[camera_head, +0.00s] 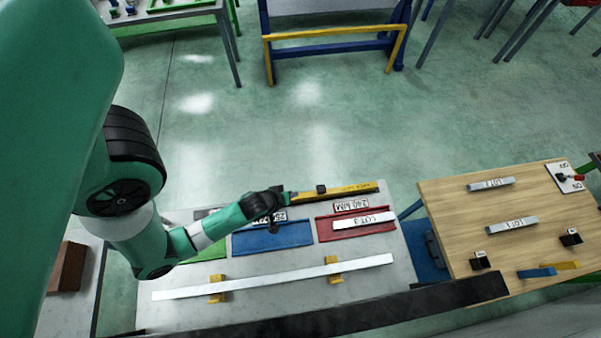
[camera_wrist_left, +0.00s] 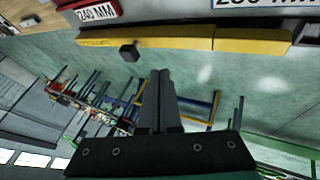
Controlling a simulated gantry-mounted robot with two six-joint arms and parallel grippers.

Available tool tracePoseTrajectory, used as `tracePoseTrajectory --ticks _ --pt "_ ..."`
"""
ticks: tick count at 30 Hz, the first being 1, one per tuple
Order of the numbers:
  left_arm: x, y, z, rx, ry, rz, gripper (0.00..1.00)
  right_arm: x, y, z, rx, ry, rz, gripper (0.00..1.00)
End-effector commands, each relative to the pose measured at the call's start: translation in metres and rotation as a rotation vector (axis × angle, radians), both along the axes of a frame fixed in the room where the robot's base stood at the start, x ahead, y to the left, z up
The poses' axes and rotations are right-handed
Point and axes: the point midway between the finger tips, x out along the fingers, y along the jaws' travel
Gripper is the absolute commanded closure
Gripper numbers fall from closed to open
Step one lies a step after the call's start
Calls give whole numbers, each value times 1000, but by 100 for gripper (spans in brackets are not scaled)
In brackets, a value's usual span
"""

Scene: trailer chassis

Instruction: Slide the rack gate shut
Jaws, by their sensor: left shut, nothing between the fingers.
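The rack gate is a yellow bar (camera_head: 350,190) with a small black knob (camera_head: 321,188), along the far edge of the grey bench. It lies behind the red bay (camera_head: 326,230), and its left end reaches toward the blue bay (camera_head: 290,236). In the left wrist view the yellow bar (camera_wrist_left: 185,42) crosses the top, with the black knob (camera_wrist_left: 128,52) on its left part. My left gripper (camera_head: 286,197) is by the bar's left end, left of the knob. Its fingers (camera_wrist_left: 161,75) are shut and empty, and whether they touch the bar is unclear. My right gripper is not in view.
A white bar marked LOT 3 (camera_head: 364,220) lies over the red bay. A long white bar (camera_head: 285,277) rests on yellow supports at the bench front. A wooden table (camera_head: 510,240) with bars and a switch plate (camera_head: 567,178) stands right. Open floor lies behind the bench.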

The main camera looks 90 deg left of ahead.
Motion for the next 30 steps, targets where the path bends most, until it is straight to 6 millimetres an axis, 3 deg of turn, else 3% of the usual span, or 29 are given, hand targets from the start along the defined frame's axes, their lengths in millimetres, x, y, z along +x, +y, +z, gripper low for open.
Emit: tracePoseTrajectory --ticks 7,26,28,30 --pt "-12 -12 22 1 2 -1 100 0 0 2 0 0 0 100" --pt "-13 -12 23 1 1 -2 100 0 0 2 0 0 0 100" --pt "-5 -14 26 5 -9 -20 100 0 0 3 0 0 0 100" --pt "16 -10 36 23 -45 -45 100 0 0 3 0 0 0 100"
